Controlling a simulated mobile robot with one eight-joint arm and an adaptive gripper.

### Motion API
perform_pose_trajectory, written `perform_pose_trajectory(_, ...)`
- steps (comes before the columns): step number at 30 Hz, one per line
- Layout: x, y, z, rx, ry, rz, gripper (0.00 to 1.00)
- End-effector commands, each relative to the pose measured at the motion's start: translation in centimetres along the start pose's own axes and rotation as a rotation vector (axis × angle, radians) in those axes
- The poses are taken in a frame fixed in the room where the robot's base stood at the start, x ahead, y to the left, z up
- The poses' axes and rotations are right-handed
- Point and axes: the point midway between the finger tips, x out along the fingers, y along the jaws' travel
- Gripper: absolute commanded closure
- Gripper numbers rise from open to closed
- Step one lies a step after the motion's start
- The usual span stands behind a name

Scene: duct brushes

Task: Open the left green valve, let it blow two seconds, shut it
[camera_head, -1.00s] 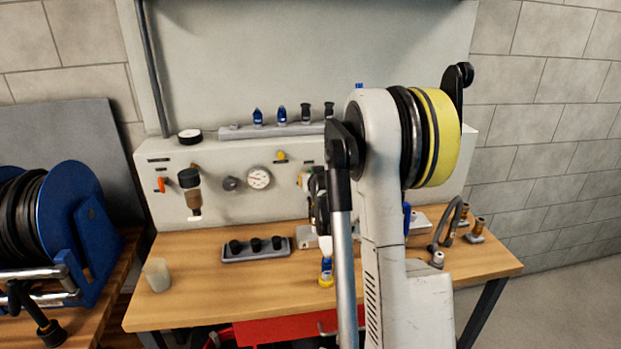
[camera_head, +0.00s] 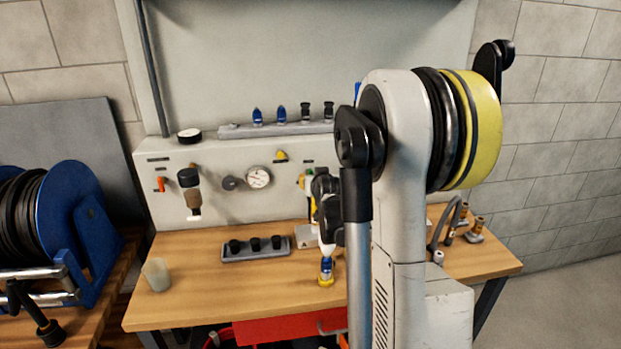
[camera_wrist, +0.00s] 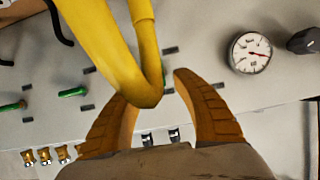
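A green valve handle (camera_wrist: 72,92) sits on the grey panel in the wrist view, and another green handle (camera_wrist: 12,106) is farther left. The wrist picture is turned over relative to the head view. A thick bent yellow piece (camera_wrist: 140,80) crosses in front of the panel and may hide another handle. My gripper (camera_wrist: 153,88) has two orange-brown fingers spread apart, with the yellow bend between or in front of their tips. I cannot tell whether they touch it. A small green patch (camera_wrist: 147,139) shows between the fingers. In the head view my arm covers most of this area.
A pressure gauge (camera_head: 258,177) and dark knob (camera_head: 231,183) are on the panel. A filter bowl (camera_head: 191,195) and orange handle (camera_head: 161,184) are farther left. A black-knobbed tray (camera_head: 230,254) and a cup (camera_head: 156,274) stand on the bench (camera_head: 200,304).

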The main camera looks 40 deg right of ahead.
Motion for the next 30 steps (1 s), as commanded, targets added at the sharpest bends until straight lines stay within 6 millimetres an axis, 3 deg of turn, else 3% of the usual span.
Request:
perform_pose_trajectory(4, -3.4, 0.0, 0.0, 0.001, 0.000, 0.000, 0.67)
perform_pose_trajectory(10, -6.1, 0.0, 0.0, 0.000, 0.000, 0.000, 0.67)
perform_pose_trajectory(30, -6.7, -0.1, 0.0, 0.000, -0.001, -0.001, 0.67)
